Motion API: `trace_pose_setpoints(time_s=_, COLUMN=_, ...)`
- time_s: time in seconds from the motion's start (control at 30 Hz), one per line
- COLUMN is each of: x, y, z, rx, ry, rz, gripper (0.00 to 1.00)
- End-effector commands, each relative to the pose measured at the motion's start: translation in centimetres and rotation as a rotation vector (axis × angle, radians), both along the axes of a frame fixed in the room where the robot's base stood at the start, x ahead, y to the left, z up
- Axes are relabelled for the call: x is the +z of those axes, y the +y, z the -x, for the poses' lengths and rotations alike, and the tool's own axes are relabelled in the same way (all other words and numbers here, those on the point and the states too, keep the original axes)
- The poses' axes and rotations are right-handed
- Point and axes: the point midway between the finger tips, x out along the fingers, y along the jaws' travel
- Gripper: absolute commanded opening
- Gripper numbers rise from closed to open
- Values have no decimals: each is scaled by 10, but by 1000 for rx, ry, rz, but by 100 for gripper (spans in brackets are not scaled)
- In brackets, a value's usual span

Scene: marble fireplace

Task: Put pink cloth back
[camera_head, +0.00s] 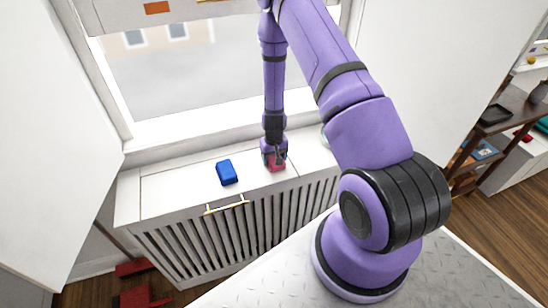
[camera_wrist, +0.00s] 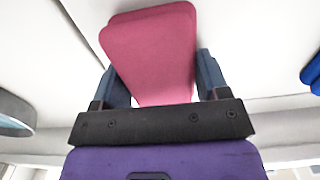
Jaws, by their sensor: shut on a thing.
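The pink cloth (camera_wrist: 150,55) is a folded pad that fills the upper middle of the wrist view, between the two dark fingers of my gripper (camera_wrist: 165,85). The gripper is shut on it. In the head view the pink cloth (camera_head: 277,165) shows at the lower end of my arm, over the white sill top. My gripper (camera_head: 273,157) partly covers it there. I cannot tell whether the cloth touches the sill.
A blue folded cloth (camera_head: 227,172) lies on the white sill cabinet (camera_head: 165,190) to the left of my gripper. A grey round object (camera_wrist: 14,113) shows at the left of the wrist view. The window (camera_head: 180,75) stands behind. The sill left of the blue cloth is clear.

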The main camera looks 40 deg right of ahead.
Motion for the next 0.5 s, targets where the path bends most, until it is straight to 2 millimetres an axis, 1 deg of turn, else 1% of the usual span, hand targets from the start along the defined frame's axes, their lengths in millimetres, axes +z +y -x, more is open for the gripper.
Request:
trace_pose_setpoints(time_s=0.03, x=0, y=0, z=0, rx=0, ry=0, rz=0, gripper=75)
trace_pose_setpoints(time_s=0.07, x=0, y=0, z=0, rx=0, ry=0, rz=0, gripper=82)
trace_pose_setpoints(time_s=0.1, x=0, y=0, z=0, rx=0, ry=0, rz=0, gripper=91)
trace_pose_setpoints(time_s=0.13, x=0, y=0, z=0, rx=0, ry=0, rz=0, gripper=94)
trace_pose_setpoints(time_s=0.37, x=0, y=0, z=0, rx=0, ry=0, rz=0, gripper=94)
trace_pose_setpoints(time_s=0.5, x=6, y=0, z=0, rx=0, ry=-1, rz=0, gripper=94)
